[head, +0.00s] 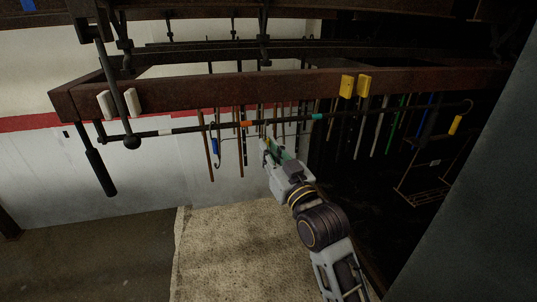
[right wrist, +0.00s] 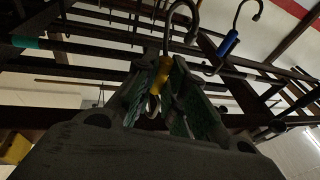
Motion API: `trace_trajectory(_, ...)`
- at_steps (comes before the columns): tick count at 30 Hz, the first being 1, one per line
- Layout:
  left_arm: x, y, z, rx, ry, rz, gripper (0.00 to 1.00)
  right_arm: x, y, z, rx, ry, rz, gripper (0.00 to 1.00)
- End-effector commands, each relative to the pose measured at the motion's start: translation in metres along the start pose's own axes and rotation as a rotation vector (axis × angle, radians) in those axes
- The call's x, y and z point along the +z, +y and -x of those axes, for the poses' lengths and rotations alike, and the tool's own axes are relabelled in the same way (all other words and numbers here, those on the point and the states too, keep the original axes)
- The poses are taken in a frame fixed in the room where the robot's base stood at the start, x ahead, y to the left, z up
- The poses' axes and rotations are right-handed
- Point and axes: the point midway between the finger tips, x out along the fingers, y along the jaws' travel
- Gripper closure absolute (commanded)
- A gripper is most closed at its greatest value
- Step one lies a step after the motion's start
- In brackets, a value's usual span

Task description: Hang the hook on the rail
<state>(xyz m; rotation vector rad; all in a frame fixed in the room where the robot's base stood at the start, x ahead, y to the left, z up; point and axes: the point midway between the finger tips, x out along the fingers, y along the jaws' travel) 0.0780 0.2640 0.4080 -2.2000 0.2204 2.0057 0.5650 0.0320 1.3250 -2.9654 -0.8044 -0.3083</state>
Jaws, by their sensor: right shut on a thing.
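My right gripper (head: 268,147) is shut on a dark hook with a yellow sleeve (right wrist: 155,86), just below the rail (head: 285,120) in the head view. In the right wrist view the fingers (right wrist: 160,100) pinch the yellow sleeve, and the hook's curved end (right wrist: 183,8) points up. The rail is a thin dark bar with white, orange and teal bands, and its teal band (right wrist: 25,43) shows in the wrist view. I cannot tell whether the curved end touches the rail. My left gripper is not in view.
A hook with a blue sleeve (head: 215,147) hangs left of my gripper; its blue sleeve (right wrist: 228,43) also shows in the wrist view. A rusty beam (head: 200,93) with yellow blocks (head: 347,86) runs above the rail. Several rods hang behind. A dark panel (head: 480,210) stands at right.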

Motion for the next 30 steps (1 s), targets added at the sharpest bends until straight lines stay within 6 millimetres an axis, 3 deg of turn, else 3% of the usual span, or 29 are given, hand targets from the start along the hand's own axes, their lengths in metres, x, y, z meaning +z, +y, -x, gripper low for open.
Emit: trace_trajectory(30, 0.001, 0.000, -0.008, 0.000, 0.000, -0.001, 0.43, 0.007, 0.026, -0.034, 0.000, 0.002, 0.000, 1.00)
